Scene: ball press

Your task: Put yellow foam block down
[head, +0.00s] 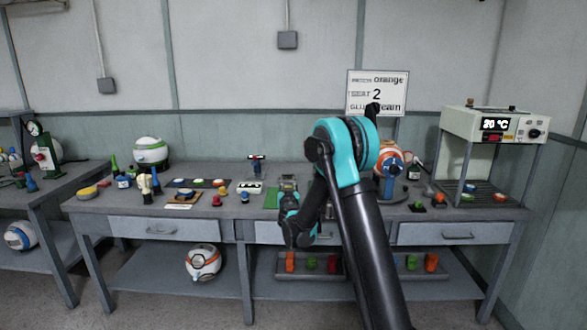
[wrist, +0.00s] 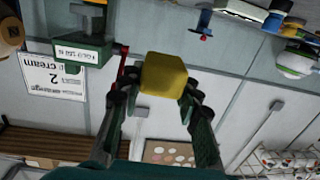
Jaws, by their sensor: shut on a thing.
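The yellow foam block (wrist: 163,75) shows in the middle of the wrist view, between the two dark fingers of my gripper (wrist: 158,92). My gripper is shut on it and holds it at the fingertips. In the wrist view the wall lies behind the block, and no surface is seen touching it. In the head view my teal and black arm reaches over the workbench (head: 345,212), right of its middle. I cannot make out the held block there; the arm may hide it.
A green pad (head: 270,200) lies by my arm. Small coloured parts crowd the bench's left half. An orange and white ball device (head: 390,160) stands right of my arm, with a heater rack (head: 492,125) at far right. A sign (head: 377,92) rises behind.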

